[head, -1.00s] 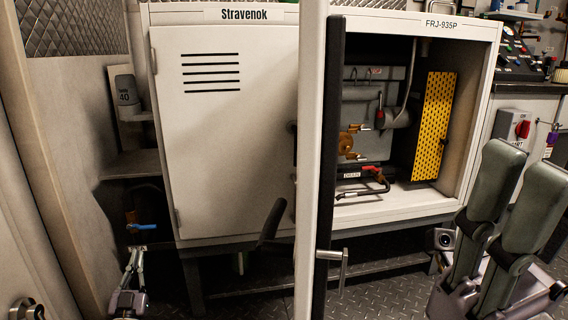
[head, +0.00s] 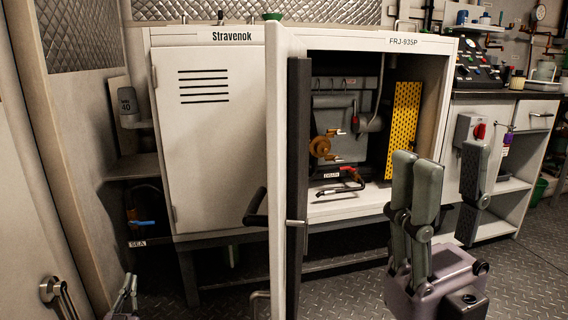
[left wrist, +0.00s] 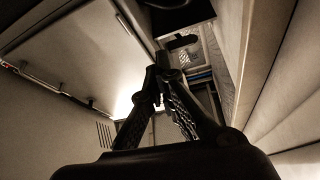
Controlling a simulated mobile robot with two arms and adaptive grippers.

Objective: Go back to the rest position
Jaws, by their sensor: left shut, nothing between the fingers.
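My left gripper (head: 125,302) shows at the bottom left of the head view, low and partly cut off by the frame edge. In the left wrist view its fingers (left wrist: 160,82) meet at the tips with nothing between them. My right gripper (head: 416,175) stands in front of the right side of the cabinet, its two grey-green fingers pointing up. The fingers overlap in this view, so any gap between them is unclear. No held thing shows at their tips.
The white Stravenok cabinet (head: 213,130) has its left door closed. Its right door (head: 282,180) stands open toward me, edge-on, between my grippers. A brass valve (head: 321,147) and a yellow perforated panel (head: 403,130) are inside. Free floor (head: 525,265) lies at right.

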